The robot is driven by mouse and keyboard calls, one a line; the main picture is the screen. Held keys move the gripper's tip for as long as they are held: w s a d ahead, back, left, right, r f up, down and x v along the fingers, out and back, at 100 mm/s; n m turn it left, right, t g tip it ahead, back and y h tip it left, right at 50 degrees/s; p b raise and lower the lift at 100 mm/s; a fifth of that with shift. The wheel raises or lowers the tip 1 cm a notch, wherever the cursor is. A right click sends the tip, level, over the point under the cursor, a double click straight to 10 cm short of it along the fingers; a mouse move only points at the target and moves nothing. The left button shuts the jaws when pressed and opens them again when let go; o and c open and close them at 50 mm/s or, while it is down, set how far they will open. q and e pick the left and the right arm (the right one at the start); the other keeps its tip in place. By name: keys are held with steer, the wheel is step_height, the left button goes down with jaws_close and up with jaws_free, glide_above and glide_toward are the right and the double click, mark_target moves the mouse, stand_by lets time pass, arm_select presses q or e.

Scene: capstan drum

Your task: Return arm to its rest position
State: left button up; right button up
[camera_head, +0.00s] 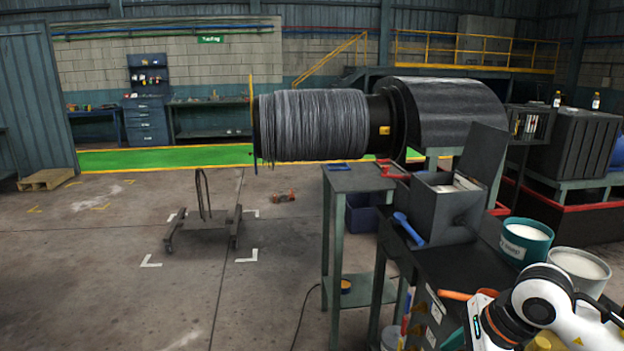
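My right arm (545,298) shows at the lower right corner as white and black links, bent over the right side of the dark workbench. No fingers of my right gripper can be made out. My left arm and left gripper are not in view. A large capstan drum (315,125) wound with grey cable stands across the middle, with a black flange and a dark rounded housing (455,112) to its right.
The dark workbench (420,275) holds an open grey box (445,212), a blue-handled tool (408,228), an orange handle (455,295), a teal tub (526,242) and a white bucket (580,268). A small green table (355,180) stands left of it. Floor at left is mostly clear around a wheeled stand (203,225).

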steer(key=w+a+f+m+t+y, duration=0.3)
steer(key=w+a+f+m+y, duration=0.4)
steer(key=a+f+m+y, duration=0.5)
steer(key=s+d+f+m+t+h, duration=0.1)
steer(key=d+f+m+t+h, duration=0.4)
steer(key=f+m, duration=0.6)
steer(key=s+d+f+m+t+h, duration=0.15)
steer(key=d+f+m+h, duration=0.25)
steer(key=d+f+m, duration=0.5)
steer(key=s+d+f+m+g+h, duration=0.1)
steer(key=s+f+m+g+h, duration=0.4)
steer(key=s+f+m, duration=0.9)
steer(key=s+a+f+m+g, duration=0.1)
steer(key=s+f, duration=0.4)
steer(key=s, duration=0.5)
steer(key=s+a+f+m+g+h, duration=0.1)
steer(key=s+f+g, duration=0.2)
steer(key=s+f, duration=0.3)
steer(key=s+a+f+m+g, duration=0.1)
steer(key=s+f, duration=0.4)
steer(key=s, duration=1)
steer(key=shift+f+g+h, duration=0.3)
steer(key=shift+g+h, duration=0.1)
steer(key=shift+g, duration=0.45)
